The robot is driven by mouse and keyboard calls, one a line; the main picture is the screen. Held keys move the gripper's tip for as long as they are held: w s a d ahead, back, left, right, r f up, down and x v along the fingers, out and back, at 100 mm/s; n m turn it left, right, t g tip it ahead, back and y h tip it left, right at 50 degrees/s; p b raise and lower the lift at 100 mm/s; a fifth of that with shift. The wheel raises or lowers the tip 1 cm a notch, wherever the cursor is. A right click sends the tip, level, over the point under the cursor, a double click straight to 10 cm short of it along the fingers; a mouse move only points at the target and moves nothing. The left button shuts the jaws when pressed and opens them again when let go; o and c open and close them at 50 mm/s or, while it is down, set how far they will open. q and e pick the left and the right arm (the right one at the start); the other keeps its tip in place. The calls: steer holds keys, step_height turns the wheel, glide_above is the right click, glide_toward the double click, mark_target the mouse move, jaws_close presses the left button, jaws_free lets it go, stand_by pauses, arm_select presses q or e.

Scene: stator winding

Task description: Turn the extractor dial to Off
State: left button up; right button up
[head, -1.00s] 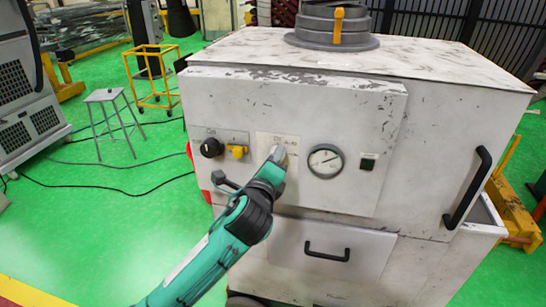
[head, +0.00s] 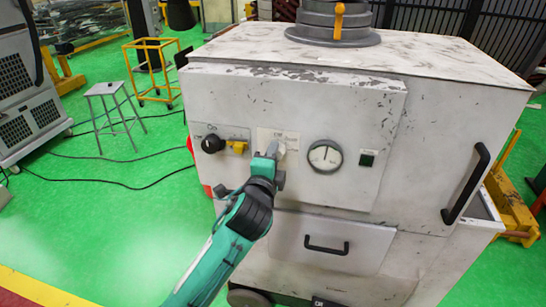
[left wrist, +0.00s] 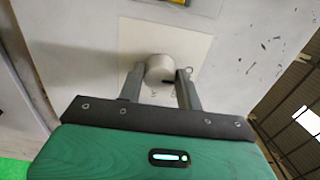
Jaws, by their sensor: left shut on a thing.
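The extractor is a large scuffed off-white cabinet (head: 440,120) with a control panel on its front. The extractor dial (left wrist: 158,70) is a pale round knob on a cream label plate, which also shows in the head view (head: 290,135) with "Off" lettering near its top. My left gripper (head: 274,150) reaches the dial from below. In the left wrist view its two grey fingers (left wrist: 160,77) are shut on the dial, one on each side. The dial is mostly hidden in the head view, and I cannot tell its exact setting. My right gripper is not in view.
On the panel, a black knob (head: 213,143) and a yellow switch (head: 238,147) sit left of the dial. A round gauge (head: 325,157) and a small dark green switch (head: 367,159) sit right. A drawer handle (head: 326,246) is below. A stool (head: 108,90) stands left on green floor.

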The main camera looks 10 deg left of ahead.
arm_select(q)
steer(key=shift+f, duration=0.1)
steer(key=o, duration=1)
steer(key=shift+s+b, duration=1.7)
steer(key=shift+s, duration=5.25)
